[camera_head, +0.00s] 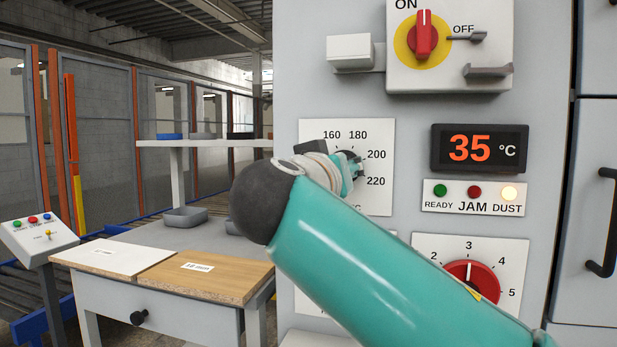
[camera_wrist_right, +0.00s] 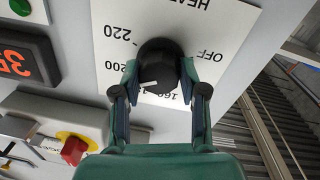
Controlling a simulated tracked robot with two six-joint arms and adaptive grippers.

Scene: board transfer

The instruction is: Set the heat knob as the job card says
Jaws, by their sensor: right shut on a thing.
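The heat dial plate (camera_head: 383,203) is on the grey machine front, with 160, 180, 200 and 220 readable. The plate in the right wrist view (camera_wrist_right: 225,30) also shows OFF and part of the word HEAT. The black heat knob (camera_wrist_right: 158,60) sits on it, with a white mark toward the lower left, roughly on the 200 to 160 side; its exact setting is unclear. My right gripper (camera_wrist_right: 158,72) is shut on the knob, one finger at each side. In the head view my right arm hides most of the dial. My left gripper and a readable job card are not in view.
A display (camera_head: 478,148) reads 35 °C, and the DUST lamp (camera_head: 509,194) is lit. A red-yellow ON/OFF switch (camera_head: 424,38) is above, and a red numbered knob (camera_head: 470,272) below. A bench (camera_head: 200,310) and control box (camera_head: 38,233) stand left.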

